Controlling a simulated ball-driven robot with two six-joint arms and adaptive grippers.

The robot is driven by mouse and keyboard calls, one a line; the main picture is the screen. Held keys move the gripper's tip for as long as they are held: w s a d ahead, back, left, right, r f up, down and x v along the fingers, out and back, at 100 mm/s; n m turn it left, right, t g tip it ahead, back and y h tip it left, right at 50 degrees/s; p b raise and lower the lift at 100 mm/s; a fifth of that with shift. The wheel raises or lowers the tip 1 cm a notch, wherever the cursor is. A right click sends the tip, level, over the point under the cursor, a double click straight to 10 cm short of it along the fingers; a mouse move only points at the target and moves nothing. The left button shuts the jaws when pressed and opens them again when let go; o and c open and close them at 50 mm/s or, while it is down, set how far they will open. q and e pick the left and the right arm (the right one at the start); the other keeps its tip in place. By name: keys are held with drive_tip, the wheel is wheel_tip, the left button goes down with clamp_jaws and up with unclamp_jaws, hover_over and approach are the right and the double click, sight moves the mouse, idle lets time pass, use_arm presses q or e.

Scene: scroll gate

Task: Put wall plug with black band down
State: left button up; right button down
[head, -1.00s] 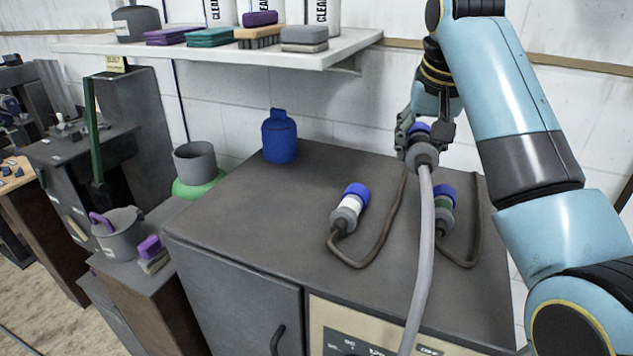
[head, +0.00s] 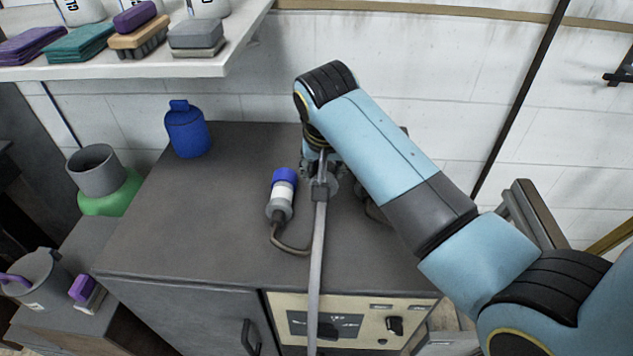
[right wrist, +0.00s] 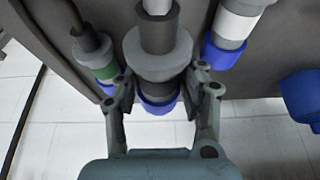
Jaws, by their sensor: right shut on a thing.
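My right gripper (right wrist: 160,100) is shut on the wall plug with black band (right wrist: 157,60). In the right wrist view its grey body and blue end show between the fingers, and the band is mostly hidden. In the head view, the right gripper (head: 318,162) and the held plug (head: 322,188) are low over the dark cabinet top (head: 220,225), just right of the white-band plug. I cannot tell whether the held plug touches the top. Its grey cable (head: 317,260) runs down over the front edge. My left gripper is not in view.
A white-band plug (head: 281,197) lies left of the held plug. A green-band plug (right wrist: 97,58) is on its other side, mostly hidden by my arm in the head view. A blue bottle (head: 187,130) stands at the back left. The cabinet top's left part is clear.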

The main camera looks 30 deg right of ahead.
drive_tip(key=shift+w+a+f, duration=0.3)
drive_tip(key=shift+a+f, duration=0.1)
drive_tip(key=shift+f, duration=0.1)
wheel_tip(320, 180, down, 3)
drive_tip(key=shift+f, duration=0.6)
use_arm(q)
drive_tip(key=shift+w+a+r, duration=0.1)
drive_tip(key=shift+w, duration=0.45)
use_arm(e)
drive_tip(key=c, duration=0.7)
unclamp_jaws()
drive_tip(key=shift+f, duration=0.1)
drive_tip(key=shift+c, duration=0.2)
